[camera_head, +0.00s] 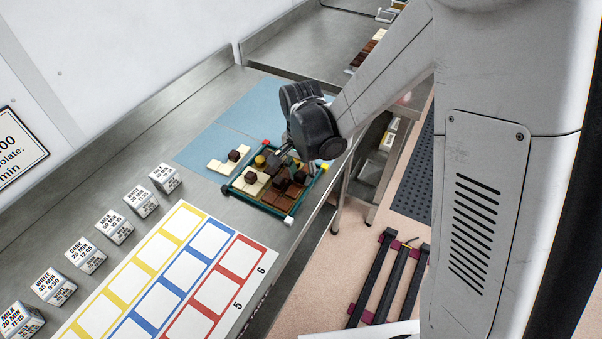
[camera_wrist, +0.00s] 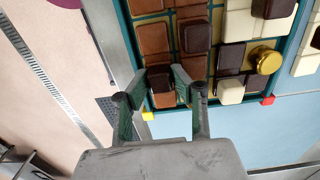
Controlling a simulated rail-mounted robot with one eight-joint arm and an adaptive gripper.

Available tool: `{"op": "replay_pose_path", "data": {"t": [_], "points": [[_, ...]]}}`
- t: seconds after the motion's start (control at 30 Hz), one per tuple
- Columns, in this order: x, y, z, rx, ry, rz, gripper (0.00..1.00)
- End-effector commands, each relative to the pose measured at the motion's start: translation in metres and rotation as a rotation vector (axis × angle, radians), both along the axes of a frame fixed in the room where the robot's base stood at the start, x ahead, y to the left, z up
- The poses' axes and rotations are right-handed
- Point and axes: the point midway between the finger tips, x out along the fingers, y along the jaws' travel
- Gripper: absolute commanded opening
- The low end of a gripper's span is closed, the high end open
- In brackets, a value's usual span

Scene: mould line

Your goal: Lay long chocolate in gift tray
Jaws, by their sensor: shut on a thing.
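The gift tray (camera_head: 258,204) is a dark green frame with coloured corners, lying on the steel bench. It holds white, milk-brown and dark chocolate pieces; its rim also shows in the wrist view (camera_wrist: 133,40). My gripper (camera_wrist: 167,80) is at the far right end of the tray in the head view, pointing down. Its fingers are shut on a brown chocolate (camera_wrist: 162,92) at the tray's yellow-cornered end. The arm covers this spot in the head view (camera_head: 300,160). I cannot tell the held piece's full length or whether it touches the tray floor.
A white chocolate piece (camera_head: 219,166) with a dark one on top lies on the blue mat (camera_head: 205,145), beside the tray. A gold round piece (camera_wrist: 267,61) stands in the tray. Several labelled blocks (camera_head: 115,226) line the wall beside a coloured grid sheet (camera_head: 150,282).

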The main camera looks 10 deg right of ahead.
Motion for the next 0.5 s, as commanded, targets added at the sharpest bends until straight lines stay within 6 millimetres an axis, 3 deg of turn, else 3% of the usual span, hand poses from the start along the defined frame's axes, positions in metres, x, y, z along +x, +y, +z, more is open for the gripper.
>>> {"op": "replay_pose_path", "data": {"t": [0.07, 0.1, 0.2, 0.5], "points": [[0.0, 0.0, -0.0033, 0.0, 0.0, 0.0, 0.0], [0.0001, 0.0001, -0.0021, 0.0, 0.0, 0.0, 0.28], [0.0, 0.0, -0.0018, 0.0, 0.0, 0.0, 0.41], [0.0001, 0.0001, -0.0007, 0.0, 0.0, 0.0, 0.42]]}}
